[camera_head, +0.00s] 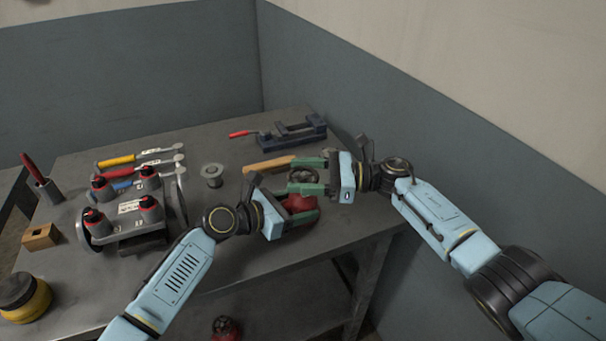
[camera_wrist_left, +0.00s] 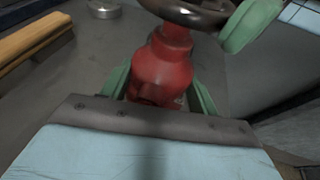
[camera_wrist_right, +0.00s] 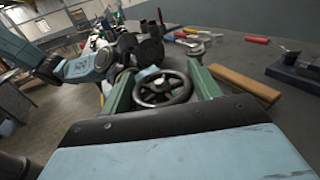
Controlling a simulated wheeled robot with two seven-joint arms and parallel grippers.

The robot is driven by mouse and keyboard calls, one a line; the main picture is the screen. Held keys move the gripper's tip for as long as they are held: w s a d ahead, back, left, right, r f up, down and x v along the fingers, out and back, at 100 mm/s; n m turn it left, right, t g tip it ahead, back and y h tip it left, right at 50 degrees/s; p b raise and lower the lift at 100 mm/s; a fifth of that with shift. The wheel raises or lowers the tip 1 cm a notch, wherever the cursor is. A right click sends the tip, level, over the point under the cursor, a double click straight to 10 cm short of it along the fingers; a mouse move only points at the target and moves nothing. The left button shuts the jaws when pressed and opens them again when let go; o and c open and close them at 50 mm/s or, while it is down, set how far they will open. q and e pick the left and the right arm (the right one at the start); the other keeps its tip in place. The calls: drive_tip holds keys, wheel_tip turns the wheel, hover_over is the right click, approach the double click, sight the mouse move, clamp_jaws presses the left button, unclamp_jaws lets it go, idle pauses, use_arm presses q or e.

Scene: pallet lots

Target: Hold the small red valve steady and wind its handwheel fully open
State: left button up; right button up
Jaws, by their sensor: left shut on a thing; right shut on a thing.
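The small red valve (camera_head: 299,204) stands near the table's right edge, with its dark handwheel (camera_head: 303,175) on top. My left gripper (camera_head: 298,207) is shut on the red body, with a green finger on either side; the body also shows in the left wrist view (camera_wrist_left: 162,72). My right gripper (camera_head: 300,176) is shut on the handwheel, its fingers on opposite sides of the rim. The spoked wheel shows between them in the right wrist view (camera_wrist_right: 162,88). The valve's base is partly hidden by my left gripper.
A wooden-handled tool (camera_head: 268,166) lies just behind the valve. A dark vise (camera_head: 292,132) with a red handle stands at the back. A grey flanged assembly (camera_head: 128,240) with red-topped parts is at left, near hammers (camera_head: 140,162). A round metal piece (camera_head: 212,171) lies mid-table.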

drive_tip(key=shift+f+n+g, duration=0.1)
drive_tip(key=shift+n+g, duration=0.4)
drive_tip(key=shift+g, duration=0.3)
drive_tip(key=o, duration=1)
drive_tip(key=shift+d, duration=0.15)
drive_tip(key=d, duration=0.7)
drive_tip(key=shift+w+d, duration=0.1)
drive_tip(key=shift+d, duration=0.05)
